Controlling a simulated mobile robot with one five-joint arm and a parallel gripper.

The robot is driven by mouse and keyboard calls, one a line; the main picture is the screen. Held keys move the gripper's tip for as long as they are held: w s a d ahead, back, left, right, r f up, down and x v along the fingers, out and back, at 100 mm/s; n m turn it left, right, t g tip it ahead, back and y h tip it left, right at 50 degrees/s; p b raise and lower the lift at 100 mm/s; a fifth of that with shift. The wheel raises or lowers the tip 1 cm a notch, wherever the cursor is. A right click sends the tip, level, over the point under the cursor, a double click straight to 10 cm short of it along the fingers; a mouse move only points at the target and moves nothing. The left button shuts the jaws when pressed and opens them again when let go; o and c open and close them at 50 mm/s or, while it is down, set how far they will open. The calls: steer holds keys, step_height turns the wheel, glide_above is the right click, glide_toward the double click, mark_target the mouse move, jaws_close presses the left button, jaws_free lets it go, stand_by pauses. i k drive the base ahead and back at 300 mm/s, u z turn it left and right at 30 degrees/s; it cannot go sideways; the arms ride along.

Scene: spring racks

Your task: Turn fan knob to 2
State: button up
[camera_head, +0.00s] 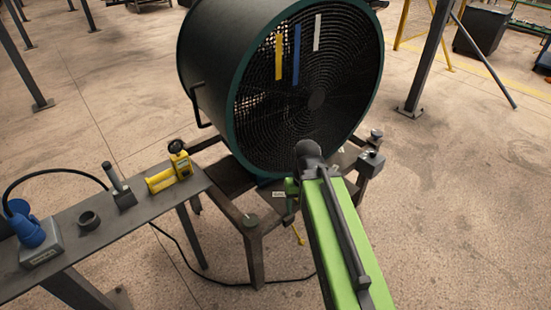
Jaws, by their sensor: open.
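The large round fan (316,98) has a dark drum, a teal rim and a black wire grille. It stands in the upper middle on a metal frame. My green arm (345,240) reaches up from the bottom edge to a dark joint (308,150) in front of the fan's lower rim. A small pale label (279,195) is near the frame.
A narrow grey bench (65,259) at left carries a blue plug (28,228), a dark ring (89,220), a grey handled block (120,190) and a yellow device (168,178). A cable lies below.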

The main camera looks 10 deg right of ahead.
mark_target(373, 153)
steer(key=k, duration=1.3)
steer(key=z, duration=0.5)
steer(key=i, duration=2.05)
steer(key=z, duration=0.2)
